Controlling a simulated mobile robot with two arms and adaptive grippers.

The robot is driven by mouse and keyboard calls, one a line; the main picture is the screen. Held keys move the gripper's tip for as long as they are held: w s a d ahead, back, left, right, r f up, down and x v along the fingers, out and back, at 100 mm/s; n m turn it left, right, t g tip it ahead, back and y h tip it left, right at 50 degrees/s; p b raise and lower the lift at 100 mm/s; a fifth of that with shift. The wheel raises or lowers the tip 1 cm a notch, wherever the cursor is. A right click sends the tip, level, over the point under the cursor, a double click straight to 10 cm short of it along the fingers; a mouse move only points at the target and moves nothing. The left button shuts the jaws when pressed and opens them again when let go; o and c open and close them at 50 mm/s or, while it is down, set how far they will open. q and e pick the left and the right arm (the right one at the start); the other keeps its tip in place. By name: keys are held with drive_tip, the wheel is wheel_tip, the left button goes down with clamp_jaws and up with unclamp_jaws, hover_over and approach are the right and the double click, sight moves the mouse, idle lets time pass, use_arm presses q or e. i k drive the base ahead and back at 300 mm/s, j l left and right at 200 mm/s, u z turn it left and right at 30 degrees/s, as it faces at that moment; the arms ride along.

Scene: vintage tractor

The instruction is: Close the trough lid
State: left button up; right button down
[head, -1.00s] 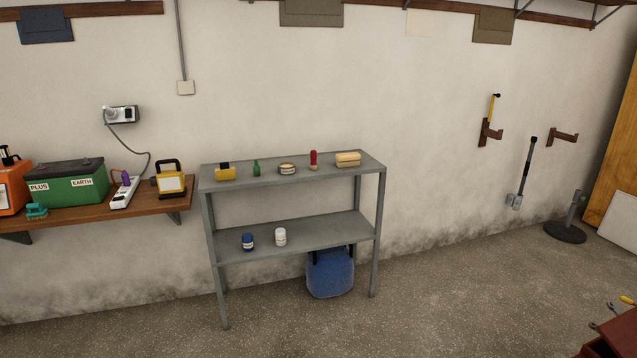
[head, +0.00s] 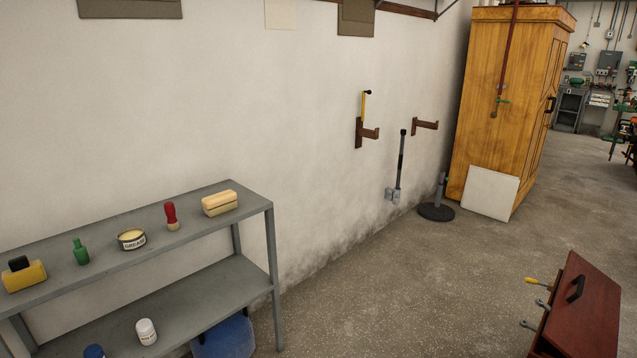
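No thing I can surely name as the trough or its lid shows. A dark red box (head: 585,310) with a black handle on its face stands at the lower right, cut off by the bottom edge. Tools stick out along its left side, one with a yellow handle (head: 538,282). I cannot tell whether this box is the trough or whether its panel is a lid. Neither of my grippers is in view.
A grey metal shelf (head: 272,265) with a grease tin (head: 131,239) and other small items stands at the lower left. A wooden cabinet (head: 505,95) stands at the back right, with a white panel (head: 490,193) leaning on it. Open floor lies between shelf and box.

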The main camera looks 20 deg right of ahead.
sight(583, 321)
drive_tip(key=i+l+z, duration=0.15)
drive_tip(key=z, duration=0.3)
drive_tip(key=i+l+z, duration=0.1)
drive_tip(key=i+z, duration=0.2)
drive_tip(key=z, duration=0.15)
drive_tip(key=i+z, duration=0.25)
drive_tip(key=z, duration=0.2)
drive_tip(key=i+j+z, duration=0.1)
drive_tip(key=i+z, duration=0.15)
drive_tip(key=z, duration=0.2)
drive_tip(key=i+u, duration=0.15)
drive_tip(key=u, duration=0.15)
drive_tip(key=i+l+u, duration=0.1)
drive_tip(key=u, duration=0.2)
